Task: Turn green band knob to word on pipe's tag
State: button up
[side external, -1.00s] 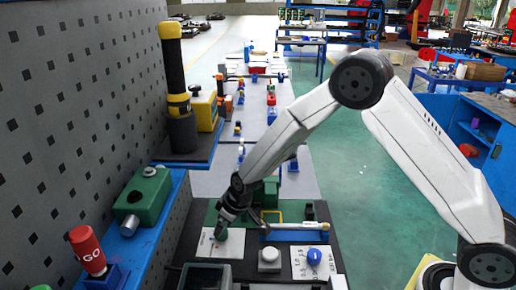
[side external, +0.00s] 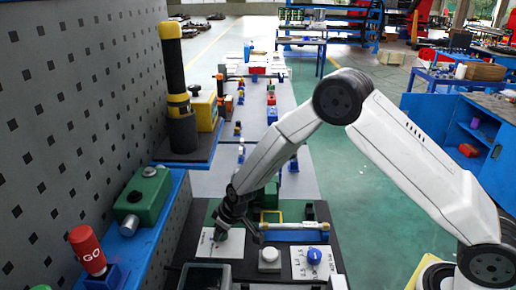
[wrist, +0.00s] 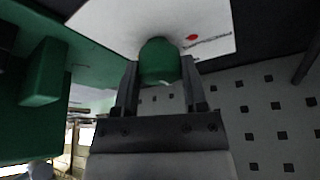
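The green knob (wrist: 160,62) stands on a white plate (wrist: 108,22) in the wrist view. A red dot and small dark lettering, too blurred to read, are on the plate right of it. My gripper (wrist: 160,72) has one finger on each side of the knob, apparently touching both sides. In the side view, my gripper (side external: 218,236) is down at the white plate (side external: 207,246) and mostly hides the knob.
A dark-framed box (side external: 205,277) is in front. A red GO handle (side external: 87,250) and green box (side external: 142,196) are on the blue ledge at left.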

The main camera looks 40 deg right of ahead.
grip_shut()
jog(key=shift+a+m+h, duration=0.1)
jog(key=shift+m+h, duration=0.45)
jog(key=shift+m, duration=0.8)
jog(key=shift+m+h, duration=0.55)
jog(key=shift+m, duration=1.2)
jog(key=shift+m+g+h, duration=0.3)
jog(key=shift+m+h, duration=0.7)
jog(key=shift+m, duration=1.3)
jog(key=o, duration=0.7)
grip_release()
jog(key=shift+o, duration=0.2)
